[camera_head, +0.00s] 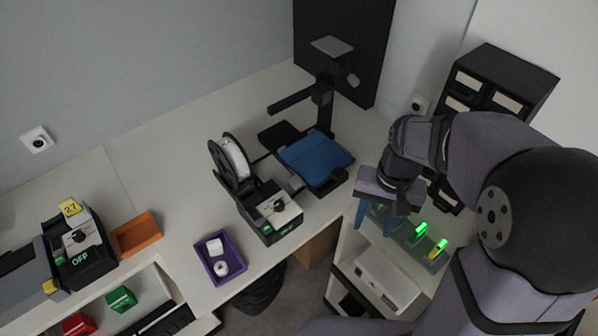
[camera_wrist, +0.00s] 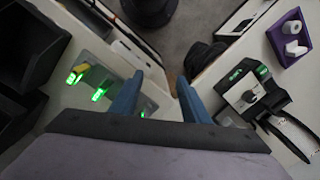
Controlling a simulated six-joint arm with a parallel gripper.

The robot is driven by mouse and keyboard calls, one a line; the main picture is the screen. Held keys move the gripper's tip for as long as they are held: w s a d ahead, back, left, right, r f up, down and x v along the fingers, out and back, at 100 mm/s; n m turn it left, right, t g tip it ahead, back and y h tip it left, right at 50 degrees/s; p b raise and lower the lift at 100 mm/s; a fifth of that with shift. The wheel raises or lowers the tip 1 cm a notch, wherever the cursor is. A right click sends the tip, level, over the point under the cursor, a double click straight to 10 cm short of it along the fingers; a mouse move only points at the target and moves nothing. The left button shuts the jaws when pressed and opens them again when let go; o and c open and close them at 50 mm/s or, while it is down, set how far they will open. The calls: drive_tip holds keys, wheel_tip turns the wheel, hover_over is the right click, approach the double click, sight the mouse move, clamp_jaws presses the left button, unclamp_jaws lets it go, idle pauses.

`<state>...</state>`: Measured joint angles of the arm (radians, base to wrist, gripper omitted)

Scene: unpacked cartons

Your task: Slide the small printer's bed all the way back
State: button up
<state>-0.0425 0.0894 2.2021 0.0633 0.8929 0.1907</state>
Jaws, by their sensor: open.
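The small printer (camera_head: 321,112) stands on the white table, with a dark upright column and a side arm. Its blue bed (camera_head: 316,158) lies flat in front of the column, towards the table's right edge. My gripper (camera_head: 375,222) hangs to the right of the bed, apart from it, over the lower shelf with green lights. Its blue fingers are open and empty; they also show in the wrist view (camera_wrist: 158,92). The bed is not visible in the wrist view.
A control box (camera_head: 273,212) with a green display and a spool (camera_head: 231,160) stand left of the bed. A purple tray (camera_head: 222,258) holds white rolls. An orange tray (camera_head: 137,234) and a machine reading OFF (camera_head: 80,245) are farther left. Black drawers (camera_head: 500,80) stand back right.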

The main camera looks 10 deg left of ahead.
drive_tip(key=w+a+r+m+g+y, duration=0.1)
drive_tip(key=w+a+m, duration=0.1)
drive_tip(key=w+a, duration=0.3)
drive_tip(key=w+a+m, duration=0.2)
drive_tip(key=w, duration=0.5)
drive_tip(key=m+g+y, duration=0.1)
drive_tip(key=m, duration=0.1)
approach(296, 178)
drive_tip(key=shift+s+d+f+b, duration=0.15)
drive_tip(key=shift+d+f+b, duration=0.15)
drive_tip(key=shift+d+f, duration=0.35)
drive_tip(key=shift+a+m+g+y, duration=0.3)
drive_tip(key=shift+a+m, duration=0.1)
drive_tip(key=shift+a, duration=0.15)
drive_tip(key=shift+p+x, duration=1.2)
drive_tip(key=shift+x, duration=2.45)
clamp_jaws()
